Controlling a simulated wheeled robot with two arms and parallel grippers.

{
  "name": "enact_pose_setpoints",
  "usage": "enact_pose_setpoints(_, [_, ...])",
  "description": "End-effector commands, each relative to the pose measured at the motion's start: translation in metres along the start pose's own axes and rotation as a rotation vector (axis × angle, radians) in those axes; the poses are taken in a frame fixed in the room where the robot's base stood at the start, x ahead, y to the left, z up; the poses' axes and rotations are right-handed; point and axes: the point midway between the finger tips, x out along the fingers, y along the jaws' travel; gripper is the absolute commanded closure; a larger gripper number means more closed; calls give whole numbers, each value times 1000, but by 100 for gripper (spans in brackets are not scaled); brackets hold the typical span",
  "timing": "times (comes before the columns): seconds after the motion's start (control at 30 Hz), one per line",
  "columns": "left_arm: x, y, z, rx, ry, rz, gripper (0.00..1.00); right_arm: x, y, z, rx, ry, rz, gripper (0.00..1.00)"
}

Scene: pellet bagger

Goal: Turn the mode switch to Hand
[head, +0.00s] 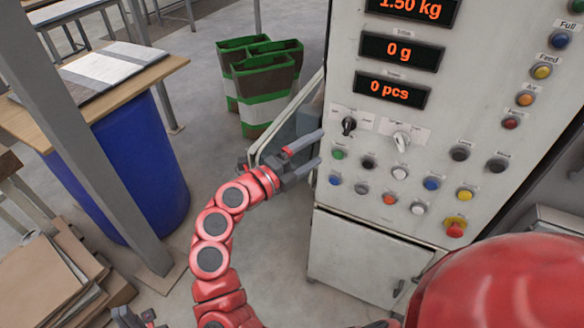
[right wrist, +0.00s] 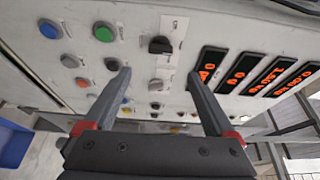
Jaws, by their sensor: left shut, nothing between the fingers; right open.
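Two rotary switches sit on label plates on the grey control panel (head: 460,110): a black knob (head: 348,125) at left and a pale knob (head: 401,140) to its right. The lettering is too small to tell which is the mode switch. The black knob (right wrist: 160,45) is nearer in the right wrist view, with the other knob (right wrist: 155,85) beyond. My right gripper (head: 318,147) is open and empty, left of the black knob and apart from it. Its fingertips (right wrist: 159,73) point towards the panel. My left gripper (head: 136,318) is shut and empty, at the bottom left edge.
Coloured push buttons (head: 431,184) lie below the switches, with a red emergency stop (head: 455,227) lower right. Displays (head: 393,91) are above. Some floor between is clear.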

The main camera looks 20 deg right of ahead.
Motion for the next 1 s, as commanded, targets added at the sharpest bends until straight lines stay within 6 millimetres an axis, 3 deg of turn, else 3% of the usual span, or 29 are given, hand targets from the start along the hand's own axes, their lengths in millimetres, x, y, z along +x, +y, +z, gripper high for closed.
enact_pose_setpoints(0.1, [-9,0,2,0,0,0,100,-29,2,2,1,-6,0,10])
enact_pose_setpoints(0.33, [-14,1,2,0,0,0,100,-62,0,1,2,-3,-1,10])
enact_pose_setpoints(1.0, [-14,1,2,0,0,0,100,-63,2,-7,-15,27,-33,10])
